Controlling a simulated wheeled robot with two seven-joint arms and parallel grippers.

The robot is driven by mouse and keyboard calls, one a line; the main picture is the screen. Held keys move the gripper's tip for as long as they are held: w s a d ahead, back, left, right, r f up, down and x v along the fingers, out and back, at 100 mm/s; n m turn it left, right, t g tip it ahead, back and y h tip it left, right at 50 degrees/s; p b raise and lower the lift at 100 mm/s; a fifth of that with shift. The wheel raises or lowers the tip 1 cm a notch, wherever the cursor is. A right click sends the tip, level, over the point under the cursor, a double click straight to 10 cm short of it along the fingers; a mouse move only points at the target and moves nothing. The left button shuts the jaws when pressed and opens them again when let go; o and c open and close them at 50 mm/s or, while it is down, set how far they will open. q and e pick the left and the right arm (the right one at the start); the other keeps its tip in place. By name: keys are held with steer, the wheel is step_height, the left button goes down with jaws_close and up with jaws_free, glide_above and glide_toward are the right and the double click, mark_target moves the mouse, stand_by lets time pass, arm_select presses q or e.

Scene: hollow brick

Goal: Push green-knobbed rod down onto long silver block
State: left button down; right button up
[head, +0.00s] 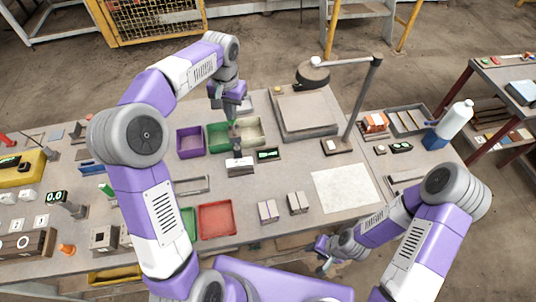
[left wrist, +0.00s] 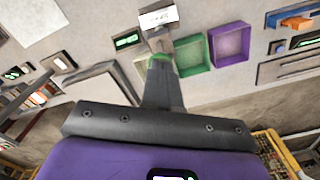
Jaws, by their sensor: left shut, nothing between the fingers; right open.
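My left gripper (head: 236,128) is shut and empty, pointing down over the middle of the table, just behind a pale silver block (head: 239,167) with a white label. In the left wrist view the shut fingers (left wrist: 160,66) end at a small green knob (left wrist: 155,62), with a greyish shaft or body between it and the block (left wrist: 158,19). The fingers overlap the knob there; I cannot tell whether they touch it. In the head view the knob is hidden behind the fingers. My right gripper (head: 324,263) is open and empty, low by the table's front edge.
Purple (head: 190,142), green (head: 217,135) and pale bins stand beside and behind my left gripper. A small display (head: 268,154) stands right of the block. A red tray (head: 216,219) lies in front. A post stand (head: 362,100) rises at right; a white sheet (head: 346,188) lies flat.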

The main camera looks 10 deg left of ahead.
arm_select(q)
step_height(320, 180, down, 7)
steer(key=b, duration=0.4)
stand_by(1.7)
stand_by(0.7)
step_height(320, 180, up, 7)
steer(key=p, duration=0.6)
stand_by(0.4)
